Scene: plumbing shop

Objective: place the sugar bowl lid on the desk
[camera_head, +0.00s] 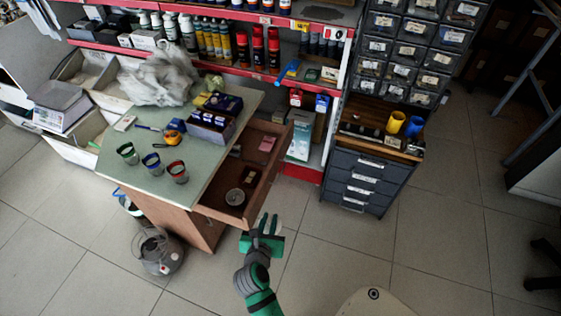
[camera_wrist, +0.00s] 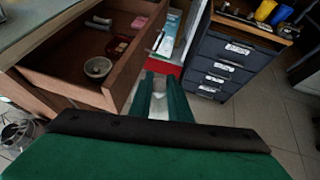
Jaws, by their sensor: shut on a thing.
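The desk (camera_head: 207,155) has a pale green top and stands left of centre in the head view, its drawer (camera_head: 268,183) pulled open. A small round bowl (camera_head: 235,197) sits in the drawer; it also shows in the wrist view (camera_wrist: 98,67). My gripper (camera_head: 267,224) is just outside the drawer, at its front right, above the floor. In the wrist view its green fingers (camera_wrist: 160,100) are shut on a small pale thing (camera_wrist: 158,108). This looks to be the sugar bowl lid, but it is mostly hidden by the fingers.
Several glasses with coloured rims (camera_head: 177,172), an orange tape measure (camera_head: 176,125) and dark blue boxes (camera_head: 212,125) stand on the desk. Bare top lies between the glasses and the drawer side. A grey drawer cabinet (camera_head: 358,180) stands to the right; the floor between is clear.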

